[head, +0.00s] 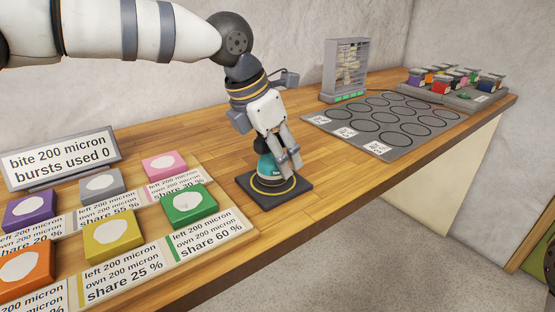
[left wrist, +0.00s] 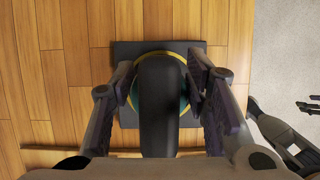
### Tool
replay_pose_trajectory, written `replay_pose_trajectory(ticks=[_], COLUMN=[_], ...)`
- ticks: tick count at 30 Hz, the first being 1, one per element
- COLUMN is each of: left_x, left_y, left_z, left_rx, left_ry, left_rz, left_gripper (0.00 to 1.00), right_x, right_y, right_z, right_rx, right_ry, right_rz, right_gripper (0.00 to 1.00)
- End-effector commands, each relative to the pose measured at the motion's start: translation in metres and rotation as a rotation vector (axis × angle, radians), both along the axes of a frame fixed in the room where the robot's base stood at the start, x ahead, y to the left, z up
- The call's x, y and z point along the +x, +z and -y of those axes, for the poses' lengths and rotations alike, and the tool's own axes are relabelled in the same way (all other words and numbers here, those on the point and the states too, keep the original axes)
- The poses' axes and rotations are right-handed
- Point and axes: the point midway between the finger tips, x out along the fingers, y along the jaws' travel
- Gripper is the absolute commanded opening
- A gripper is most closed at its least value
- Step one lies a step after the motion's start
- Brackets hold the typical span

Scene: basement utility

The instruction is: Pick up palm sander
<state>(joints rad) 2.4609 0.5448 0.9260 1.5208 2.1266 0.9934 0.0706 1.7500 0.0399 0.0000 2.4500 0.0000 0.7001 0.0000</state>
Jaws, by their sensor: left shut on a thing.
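The palm sander (head: 268,165) has a teal body and stands upright on a dark square pad (head: 296,190) with a yellow ring, near the front edge of the wooden bench. My left gripper (head: 288,160) comes down on it from above and is shut on its upper body. In the left wrist view the sander's dark rounded top (left wrist: 160,105) lies between the two fingers (left wrist: 162,88), and the pad shows beneath. The sander's far side is hidden. A dark jointed part, perhaps of my right arm, shows at the right of the left wrist view; its jaws are unclear.
Coloured blocks (head: 188,203) with white patches and printed labels lie at the left, below a sign (head: 62,157). A grey mat (head: 390,122) with ringed circles, a grey rack (head: 345,70) and a tray of coloured items (head: 455,92) stand further right. Bare bench lies between.

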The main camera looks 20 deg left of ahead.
Motion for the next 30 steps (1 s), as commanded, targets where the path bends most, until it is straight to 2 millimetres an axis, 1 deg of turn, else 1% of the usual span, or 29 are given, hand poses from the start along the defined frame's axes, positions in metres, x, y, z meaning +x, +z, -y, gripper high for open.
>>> replay_pose_trajectory(ticks=[1,2,3,8,9,11,12,15,18,21,24,30], left_x=[0.001,0.001,-0.003,-0.038,-0.047,-0.065,-0.078,-0.101,-0.116,-0.126,-0.130,-0.131], left_y=[0.012,0.019,0.030,0.077,0.089,0.099,0.104,0.112,0.116,0.120,0.121,0.121], left_z=[0.001,0.001,0.002,0.015,0.019,0.025,0.029,0.039,0.046,0.050,0.051,0.052], left_rx=[-0.003,-0.003,-0.003,-0.002,-0.003,-0.001,-0.001,-0.002,-0.001,-0.003,-0.003,-0.003], left_ry=[0.000,-0.001,-0.003,-0.005,-0.005,-0.006,-0.006,-0.006,-0.003,-0.001,-0.002,-0.001], left_rz=[0.009,0.009,0.010,0.021,0.024,0.022,0.022,0.017,0.011,0.007,0.005,0.005], left_gripper=[0.00,0.00,0.00,0.00,0.00,0.00,0.00,0.00,0.00,0.00,0.00,0.00], right_x=[0.000,0.000,0.002,0.014,0.017,0.022,0.025,0.028,0.027,0.026,0.026,0.026], right_y=[0.000,0.000,0.002,0.013,0.016,0.020,0.023,0.026,0.025,0.024,0.024,0.024], right_z=[0.000,0.000,0.000,0.000,0.000,0.000,0.000,0.000,0.000,0.000,0.000,0.000], right_rx=[0.000,0.000,0.000,0.000,-0.001,0.000,0.000,0.000,0.000,0.000,0.000,0.000], right_ry=[0.000,0.000,0.000,0.000,0.000,0.000,0.000,0.000,0.000,0.000,0.000,0.000], right_rz=[0.002,0.002,0.008,0.051,0.062,0.081,0.093,0.105,0.101,0.097,0.097,0.097], right_gripper=[0.40,0.40,0.40,0.40,0.40,0.40,0.40,0.40,0.40,0.40,0.40,0.40])
